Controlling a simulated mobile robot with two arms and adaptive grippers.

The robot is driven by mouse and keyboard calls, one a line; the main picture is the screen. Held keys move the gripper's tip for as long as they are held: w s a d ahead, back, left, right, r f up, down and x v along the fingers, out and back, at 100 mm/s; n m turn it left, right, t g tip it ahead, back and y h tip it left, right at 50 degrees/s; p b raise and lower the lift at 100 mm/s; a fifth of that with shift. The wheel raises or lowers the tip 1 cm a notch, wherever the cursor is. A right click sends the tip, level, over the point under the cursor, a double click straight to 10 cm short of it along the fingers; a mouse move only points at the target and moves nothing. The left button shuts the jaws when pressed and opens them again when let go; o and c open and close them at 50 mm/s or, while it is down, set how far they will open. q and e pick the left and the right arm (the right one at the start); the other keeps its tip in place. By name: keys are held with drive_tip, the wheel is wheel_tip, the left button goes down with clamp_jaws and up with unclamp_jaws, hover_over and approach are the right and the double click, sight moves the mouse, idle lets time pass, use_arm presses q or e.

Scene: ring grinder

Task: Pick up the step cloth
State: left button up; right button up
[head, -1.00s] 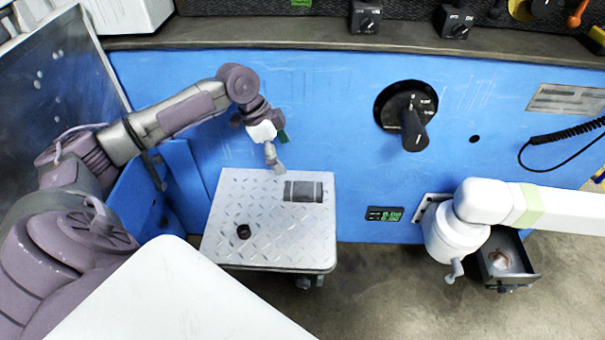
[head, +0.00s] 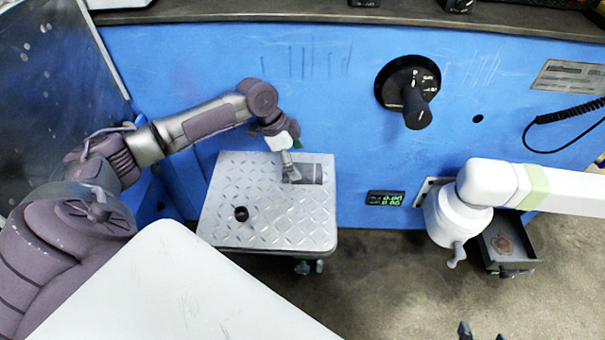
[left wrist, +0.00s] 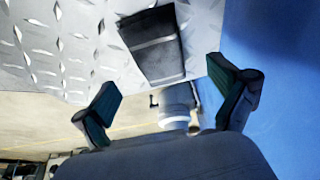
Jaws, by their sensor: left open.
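The step cloth (head: 311,173) is a dark grey folded cloth with a lighter stripe, lying flat near the back right corner of the diamond-plate step (head: 270,225). My left gripper (head: 291,172) is open and reaches down at the cloth's left end in the head view. In the left wrist view the cloth (left wrist: 155,45) lies beyond the two spread fingers (left wrist: 168,95), with nothing between the pads. Whether a finger touches the cloth cannot be told. Dark tips at the bottom edge of the head view seem to be my right gripper (head: 480,333), mostly cut off.
A small round black object (head: 241,214) sits on the step's left half. A blue machine front with a black rotary handle (head: 415,105) stands behind. A white cylindrical unit (head: 460,215) and an open drawer (head: 508,248) are at the right. Floor between is clear.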

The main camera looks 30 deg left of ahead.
sight(302, 170)
use_arm(q)
drive_tip(key=b+x, duration=0.1)
drive_tip(key=x, duration=0.1)
drive_tip(key=shift+f, duration=0.45)
drive_tip(key=shift+d+f, duration=0.1)
drive_tip(key=shift+f, duration=0.15)
drive_tip(key=c, duration=1.1)
use_arm(e)
drive_tip(key=w+r+t, duration=0.1)
drive_tip(key=w+a+r+t, duration=0.1)
drive_tip(key=w+r+t, duration=0.1)
drive_tip(key=w+r, duration=0.1)
drive_tip(key=shift+w+a+t+y, duration=0.1)
drive_tip(key=shift+a+t+y, duration=0.2)
drive_tip(key=shift+a+y, duration=0.1)
use_arm(q)
drive_tip(key=shift+r, duration=0.15)
use_arm(e)
drive_tip(key=shift+f, duration=0.1)
